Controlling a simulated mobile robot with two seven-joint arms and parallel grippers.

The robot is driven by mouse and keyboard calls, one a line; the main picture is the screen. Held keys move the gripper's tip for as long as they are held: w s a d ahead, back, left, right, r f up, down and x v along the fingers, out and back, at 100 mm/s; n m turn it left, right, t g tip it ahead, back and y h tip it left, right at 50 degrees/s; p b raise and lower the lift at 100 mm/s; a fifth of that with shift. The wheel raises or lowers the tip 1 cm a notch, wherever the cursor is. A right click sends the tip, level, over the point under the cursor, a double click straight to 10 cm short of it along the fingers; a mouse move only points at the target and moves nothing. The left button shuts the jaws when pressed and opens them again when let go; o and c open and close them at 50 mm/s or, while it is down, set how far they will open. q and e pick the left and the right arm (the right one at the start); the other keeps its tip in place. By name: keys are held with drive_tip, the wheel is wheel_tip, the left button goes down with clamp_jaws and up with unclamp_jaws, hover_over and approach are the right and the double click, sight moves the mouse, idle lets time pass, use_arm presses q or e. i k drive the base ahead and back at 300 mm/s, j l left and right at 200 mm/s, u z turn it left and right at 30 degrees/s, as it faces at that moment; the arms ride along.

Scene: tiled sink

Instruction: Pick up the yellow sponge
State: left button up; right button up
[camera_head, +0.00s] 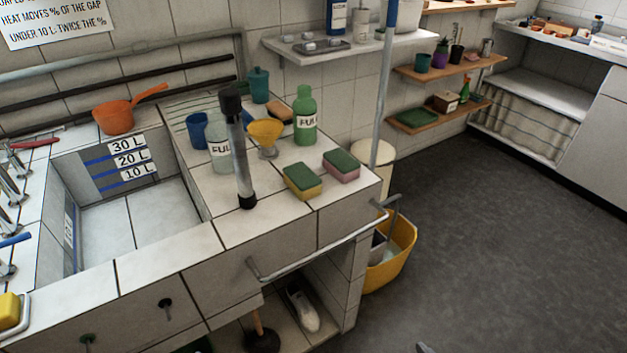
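A yellow sponge (303,181) with a green top lies flat on the tiled counter right of the sink. A second yellow block (9,310), which looks like a sponge or soap, sits in a pale dish at the lower left edge, partly cut off. A pink sponge (341,166) with a green top lies just right of the green-topped yellow one, near the counter's right edge. Neither of my grippers can be made out in the head view.
A dark-capped metal tube (240,150) stands left of the sponges. A yellow funnel (265,133), a green bottle (304,118) and a clear bottle (220,148) stand behind. A metal rail (320,252) runs along the counter front. A yellow bucket (392,262) is on the floor; open floor lies right.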

sight(304, 182)
drive_tip(key=u, duration=1.7)
drive_tip(key=z, duration=1.2)
drive_tip(key=i+l+z, duration=0.1)
drive_tip(key=l, duration=0.3)
drive_tip(key=l+z, duration=0.15)
drive_tip(key=l, duration=0.25)
drive_tip(key=i+l+z, duration=0.1)
drive_tip(key=l, duration=0.25)
drive_tip(key=l+z, duration=0.2)
drive_tip(key=l, duration=0.4)
drive_tip(key=i, duration=0.05)
